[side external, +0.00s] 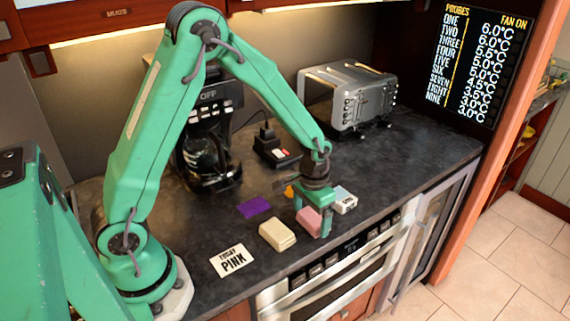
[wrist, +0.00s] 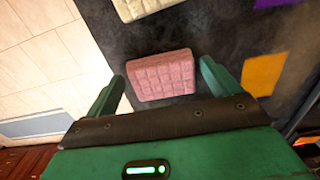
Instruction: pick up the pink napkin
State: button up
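The pink napkin (side external: 309,222) is a folded, quilted block on the dark counter near its front edge. It also shows in the wrist view (wrist: 161,75), whole, framed by my fingertips. My gripper (side external: 313,212) points down over it, with one finger toward each side. In the wrist view my gripper (wrist: 162,72) is open, with a narrow gap between the napkin and each finger. The fingers do not clamp it. I cannot tell exactly how far down along its sides they reach.
A cream block (side external: 277,235) lies left of the napkin, a white-blue box (side external: 345,201) to its right. Flat purple (side external: 254,206) and orange (side external: 289,191) patches lie behind. A card (side external: 233,260) reads "TODAY PINK". A coffee maker (side external: 208,150) and toaster (side external: 350,98) stand at the back.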

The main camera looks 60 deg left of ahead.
aim_at(311, 220)
jog(key=c, duration=0.7)
jog(key=shift+o, duration=0.2)
jog(key=shift+r, duration=0.2)
jog(key=shift+r, duration=0.6)
jog(key=r, duration=0.3)
jog(key=shift+s+d, duration=0.2)
jog(key=shift+d, duration=0.15)
jog(key=s+d+r, duration=0.6)
jog(key=d, duration=0.3)
jog(key=shift+r, duration=0.2)
jog(key=shift+s, duration=0.1)
